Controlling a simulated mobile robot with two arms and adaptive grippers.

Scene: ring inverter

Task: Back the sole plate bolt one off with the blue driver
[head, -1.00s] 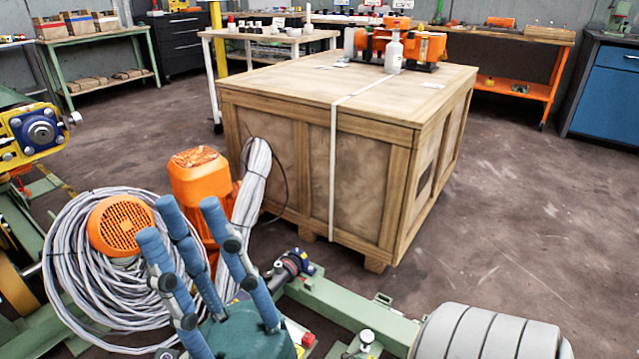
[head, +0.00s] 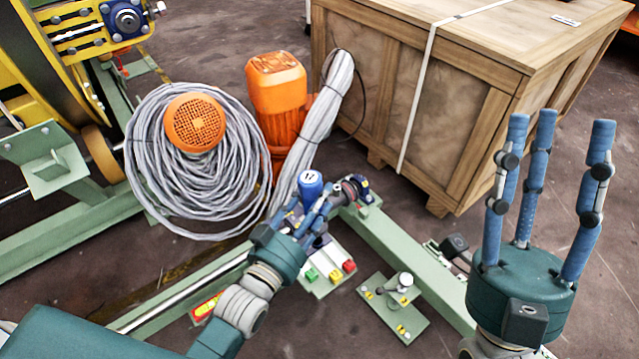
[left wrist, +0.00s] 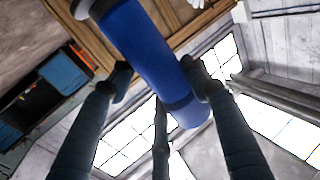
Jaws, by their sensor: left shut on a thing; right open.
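The blue driver (head: 311,182) stands in my left gripper (head: 316,207), its blue rounded end with a white mark facing up. In the left wrist view the driver (left wrist: 145,55) is a thick blue cylinder between the fingers (left wrist: 157,82), which are shut on it. Its lower part is hidden in the head view. My right gripper (head: 553,135) is open and empty, fingers pointing up, at the right. A green plate (head: 385,312) with a pale round-headed post (head: 405,280) and small yellow bolts lies right of my left gripper. I cannot tell which bolt is bolt one.
A large wooden crate (head: 455,120) stands behind. An orange motor (head: 277,85) and a grey cable coil (head: 165,140) stand behind the left gripper. A green frame beam (head: 390,240) crosses beside it. A box with coloured buttons (head: 325,272) sits close below.

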